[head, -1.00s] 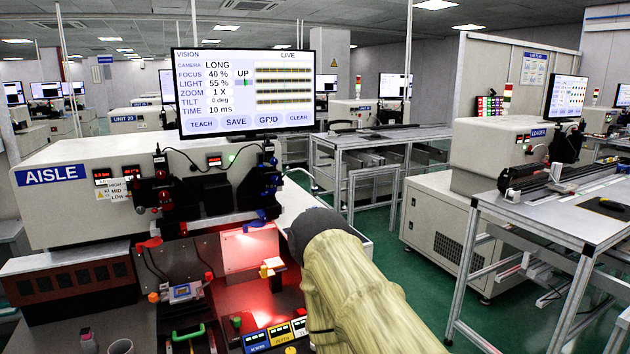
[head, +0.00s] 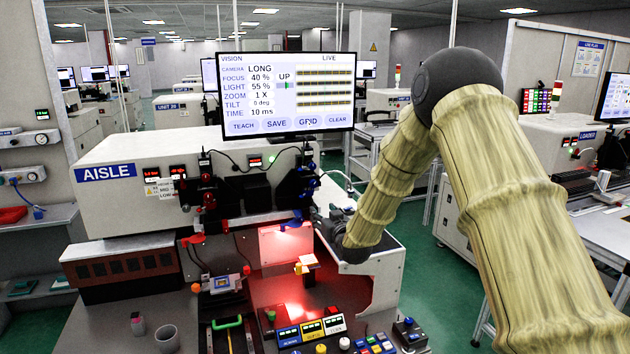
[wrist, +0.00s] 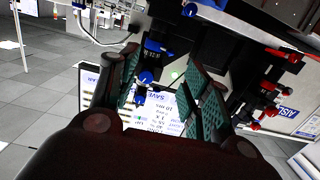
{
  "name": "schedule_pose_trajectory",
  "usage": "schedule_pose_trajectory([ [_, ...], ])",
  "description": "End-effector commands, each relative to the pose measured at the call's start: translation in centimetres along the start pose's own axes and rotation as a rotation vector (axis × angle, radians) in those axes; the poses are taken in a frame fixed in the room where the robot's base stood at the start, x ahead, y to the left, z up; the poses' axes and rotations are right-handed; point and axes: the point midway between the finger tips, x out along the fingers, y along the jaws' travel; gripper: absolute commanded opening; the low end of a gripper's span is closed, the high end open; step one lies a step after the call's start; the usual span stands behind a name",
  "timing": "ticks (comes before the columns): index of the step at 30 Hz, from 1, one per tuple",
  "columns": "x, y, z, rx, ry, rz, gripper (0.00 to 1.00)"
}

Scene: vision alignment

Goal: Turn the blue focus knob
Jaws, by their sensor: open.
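Several small blue knobs (head: 313,183) sit on the right side of the dark camera unit on the white AISLE machine. In the wrist view, blue knobs (wrist: 146,77) show between and above my fingers; I cannot tell which is the focus knob. My gripper (wrist: 163,82) is open, with its green-padded fingers on either side of some blue knobs; contact cannot be told.
Red knobs (head: 209,200) are on the camera unit to the left. A red-lit work area (head: 290,285) with a small stage lies below. A button panel (head: 310,330) and a cup (head: 167,338) are at the front.

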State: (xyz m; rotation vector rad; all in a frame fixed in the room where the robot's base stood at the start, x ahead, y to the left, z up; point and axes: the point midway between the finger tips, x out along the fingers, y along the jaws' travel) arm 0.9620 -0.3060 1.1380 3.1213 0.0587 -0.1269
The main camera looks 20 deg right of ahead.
Motion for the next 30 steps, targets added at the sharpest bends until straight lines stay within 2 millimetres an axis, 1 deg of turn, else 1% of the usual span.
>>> schedule_pose_trajectory([
  [1, 0.5, 0.4, -2.1, -0.004, 0.03, 0.002, 0.48],
  [3, 0.9, 0.8, -4.0, -0.008, 0.06, 0.003, 0.48],
  [6, 1.4, 1.0, -5.3, -0.01, 0.08, 0.004, 0.48],
  [11, 2.5, 1.1, -5.7, -0.012, 0.084, 0.005, 0.48],
  [24, 8.4, 1.1, -6.2, -0.011, 0.083, 0.004, 0.48],
  [30, 10.6, 1.1, -6.3, -0.011, 0.083, 0.004, 0.48],
])
